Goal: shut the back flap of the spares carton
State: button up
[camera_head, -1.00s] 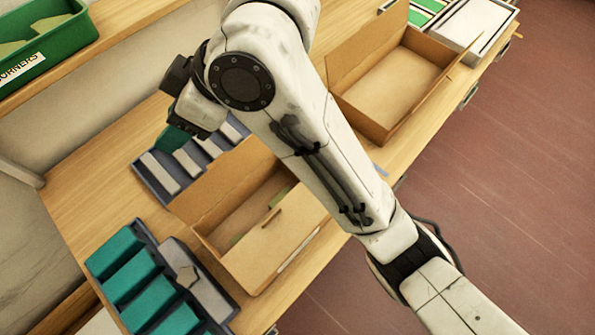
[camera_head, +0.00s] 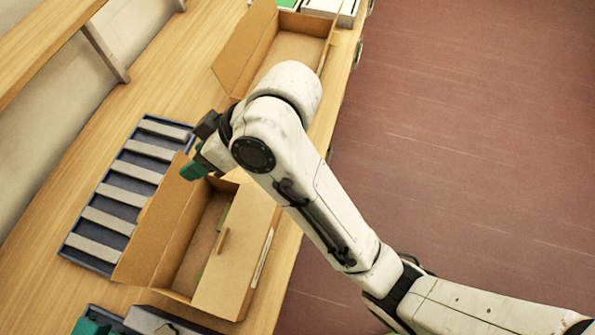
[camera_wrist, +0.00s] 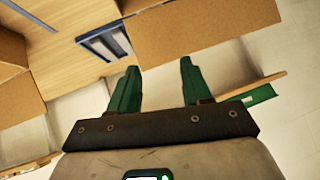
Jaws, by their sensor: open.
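The nearer cardboard carton (camera_head: 178,292) stands on the bench below my gripper; no name on it is readable, so I cannot confirm it is the spares carton. Its back flap (camera_head: 158,232) stands open, leaning out on the wall side. My gripper (camera_head: 193,171) is at the far end of the back flap; touching or apart I cannot tell. In the wrist view my gripper (camera_wrist: 159,66) has its green fingers spread and empty, with a broad cardboard panel (camera_wrist: 205,30) close beyond them.
A second open carton (camera_head: 286,48) stands farther along the bench, its flap (camera_head: 243,46) raised. A blue tray (camera_head: 78,257) with several grey bars lies between the nearer carton and the wall. Teal blocks (camera_head: 88,327) lie at the bottom edge. Open floor (camera_head: 460,140) is at right.

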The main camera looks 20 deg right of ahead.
jog(key=s+d+f+m+h, duration=0.2)
jog(key=s+d+f+m, duration=0.1)
jog(key=d, duration=0.5)
jog(key=s+d+f+m+h, duration=0.2)
jog(key=s+d+f, duration=0.4)
jog(key=d, duration=0.3)
jog(key=s+d+f+m+h, duration=0.3)
jog(key=s+d+f, duration=0.1)
jog(key=d+f, duration=0.3)
jog(key=shift+s+d+m+b, duration=0.3)
jog(key=shift+s+d, duration=0.05)
jog(key=shift+d, duration=0.6)
jog(key=shift+f, duration=0.1)
